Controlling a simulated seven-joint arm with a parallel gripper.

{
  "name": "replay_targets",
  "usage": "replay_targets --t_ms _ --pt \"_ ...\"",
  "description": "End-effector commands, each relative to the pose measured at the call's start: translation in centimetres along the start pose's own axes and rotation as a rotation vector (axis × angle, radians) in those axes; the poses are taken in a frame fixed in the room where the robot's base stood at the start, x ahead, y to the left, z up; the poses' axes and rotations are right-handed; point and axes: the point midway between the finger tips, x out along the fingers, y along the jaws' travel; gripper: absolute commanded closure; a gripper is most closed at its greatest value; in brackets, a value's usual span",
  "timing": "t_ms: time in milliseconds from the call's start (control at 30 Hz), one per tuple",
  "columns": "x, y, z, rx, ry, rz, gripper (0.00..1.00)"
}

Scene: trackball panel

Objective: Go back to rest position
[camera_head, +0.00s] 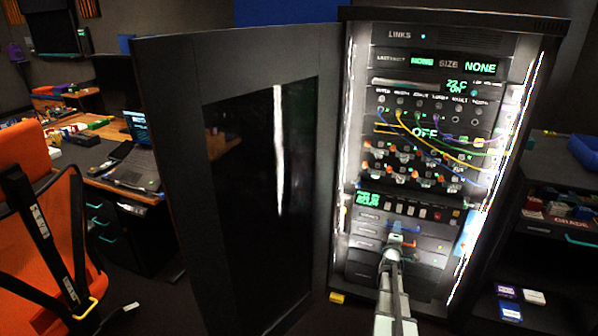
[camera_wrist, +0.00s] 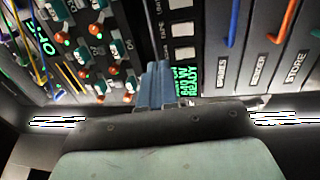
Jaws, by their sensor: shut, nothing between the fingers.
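My gripper (camera_head: 397,240) is in front of the lower part of the lit rack (camera_head: 345,120), near the drawers below the green display (camera_head: 375,199). In the wrist view its fingers (camera_wrist: 153,75) are shut with nothing between them. They point toward the rack face, beside the green display (camera_wrist: 187,82). The frames do not clearly show whether the fingertips touch the panel. My arm hides part of the lower drawers in the head view.
The rack door (camera_head: 185,130) stands open on the left. Colored cables (camera_head: 430,135) loop across the panel. Drawers with blue (camera_wrist: 234,22) and orange (camera_wrist: 285,20) handles are close to my fingers. A desk with a laptop (camera_head: 135,165), an orange chair (camera_head: 30,180) and a dark shelf (camera_head: 560,240) flank the rack.

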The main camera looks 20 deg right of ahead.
Motion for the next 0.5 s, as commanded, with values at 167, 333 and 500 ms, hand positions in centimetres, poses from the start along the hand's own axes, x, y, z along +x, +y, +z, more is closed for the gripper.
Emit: replay_targets --t_ms 167,333,500 --pt "0.0 0.0 0.0 0.019 0.0 0.0 1.0" --pt "0.0 -0.4 0.0 0.144 0.001 -0.019 1.0" --pt "-0.2 -3.0 -0.4 0.357 -0.008 -0.154 1.0"
